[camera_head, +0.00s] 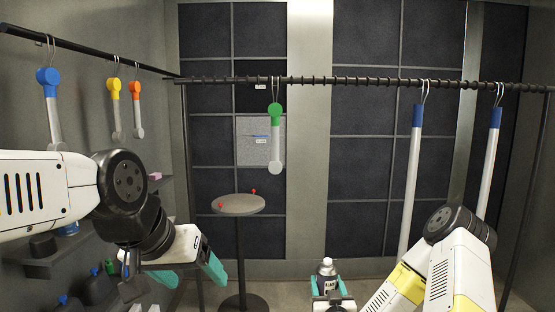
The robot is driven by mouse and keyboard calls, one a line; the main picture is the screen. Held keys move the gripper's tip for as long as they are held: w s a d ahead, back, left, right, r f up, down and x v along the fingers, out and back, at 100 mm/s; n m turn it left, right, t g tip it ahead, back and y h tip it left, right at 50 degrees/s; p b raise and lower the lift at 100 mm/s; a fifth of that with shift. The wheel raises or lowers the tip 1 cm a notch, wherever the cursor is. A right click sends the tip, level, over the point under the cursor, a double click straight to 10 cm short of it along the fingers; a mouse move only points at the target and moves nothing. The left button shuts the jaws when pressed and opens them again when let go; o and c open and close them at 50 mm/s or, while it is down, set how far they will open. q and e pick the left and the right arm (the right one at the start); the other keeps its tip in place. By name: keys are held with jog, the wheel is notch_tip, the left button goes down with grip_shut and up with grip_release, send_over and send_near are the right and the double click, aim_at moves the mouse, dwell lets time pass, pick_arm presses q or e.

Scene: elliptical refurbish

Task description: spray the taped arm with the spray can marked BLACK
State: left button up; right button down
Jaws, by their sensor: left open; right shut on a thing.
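My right gripper (327,287) is shut on the spray can marked BLACK (327,270) at the bottom centre. The can is upright, its dark label facing me and its top clear of the teal fingers. My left gripper (190,272) is open and empty at lower left, its teal fingers apart. An arm with a green top and a pale lower part (276,150) hangs from the back rail, above and left of the can and well apart from it. Similar arms with blue (54,115), yellow (116,110) and orange (137,115) tops hang at left. I cannot tell which arm is taped.
A round stand (238,205) with small red items stands at the back centre-left. Two long white bars with blue tops (412,180) hang at right. The space between the can and the green-topped arm looks clear.

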jog(key=shift+r, duration=0.1)
jog(key=s+a+r+m+h, duration=0.1)
jog(key=s+a+r, duration=0.1)
jog(key=a+r, duration=0.5)
jog(key=s+a+r+h, duration=0.1)
jog(key=a+r, duration=0.2)
jog(key=r, duration=0.9)
jog(key=s+a+r+m+h, duration=0.1)
jog(key=s+a+r, duration=0.1)
jog(key=a+r, duration=0.55)
jog(key=shift+w+d+r, duration=0.3)
jog(key=shift+w+d, duration=0.05)
jog(key=shift+w, duration=0.55)
jog(key=shift+w+d+r, duration=0.25)
jog(key=shift+w+d, duration=0.05)
jog(key=shift+w, duration=0.55)
jog(key=shift+w+d+r, duration=0.3)
jog(key=shift+w+d, duration=0.05)
jog(key=shift+w, duration=0.55)
pick_arm(q)
jog(key=shift+c, duration=0.5)
